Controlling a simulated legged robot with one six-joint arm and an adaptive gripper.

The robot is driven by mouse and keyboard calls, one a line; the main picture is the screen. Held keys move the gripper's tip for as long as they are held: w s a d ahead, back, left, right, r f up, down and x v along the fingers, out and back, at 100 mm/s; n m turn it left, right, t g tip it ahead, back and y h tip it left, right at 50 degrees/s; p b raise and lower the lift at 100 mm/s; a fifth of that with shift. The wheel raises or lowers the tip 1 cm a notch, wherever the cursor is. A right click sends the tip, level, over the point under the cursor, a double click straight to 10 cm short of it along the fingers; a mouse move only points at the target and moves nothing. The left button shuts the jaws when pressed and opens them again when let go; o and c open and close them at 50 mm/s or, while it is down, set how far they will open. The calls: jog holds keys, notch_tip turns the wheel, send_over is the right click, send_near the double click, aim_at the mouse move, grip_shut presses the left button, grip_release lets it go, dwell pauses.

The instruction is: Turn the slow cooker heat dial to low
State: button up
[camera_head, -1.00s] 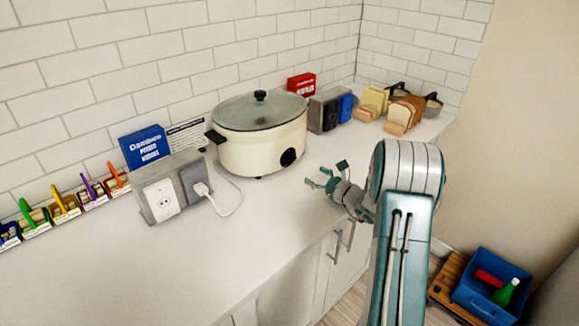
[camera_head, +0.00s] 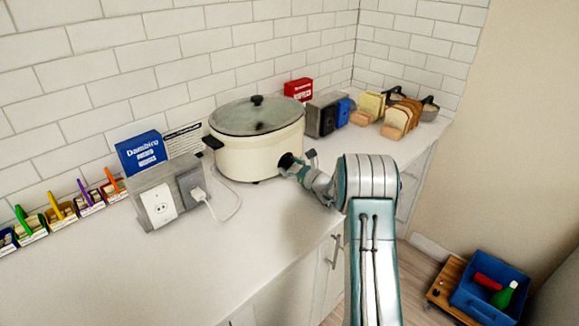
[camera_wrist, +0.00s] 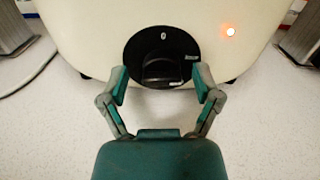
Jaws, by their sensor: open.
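The cream slow cooker (camera_head: 250,155) stands on the white counter, with a glass lid (camera_head: 255,115) on top. Its black heat dial (camera_wrist: 161,62) is on the front, with a small white "0" mark at its top and small pale labels at the right side and lower right. An orange light (camera_wrist: 230,31) glows to the right of the dial. My gripper (camera_wrist: 160,80) is open, with one finger on each side of the dial's lower part. I cannot tell whether the fingers touch it. In the head view, my gripper (camera_head: 290,164) is at the cooker's front and partly hides the dial.
A power outlet box (camera_head: 160,205) with a plugged-in white cord stands left of the cooker. A blue box (camera_head: 141,152) is behind it. A dark toaster (camera_head: 322,116) and bread slices (camera_head: 397,121) are to the right. The front counter is clear.

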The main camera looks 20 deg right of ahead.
jog(key=shift+d, duration=0.4)
jog(key=c, duration=0.9)
grip_shut()
jog(key=shift+a, duration=0.4)
jog(key=shift+d+r+n, duration=0.15)
jog(key=shift+n, duration=1.35)
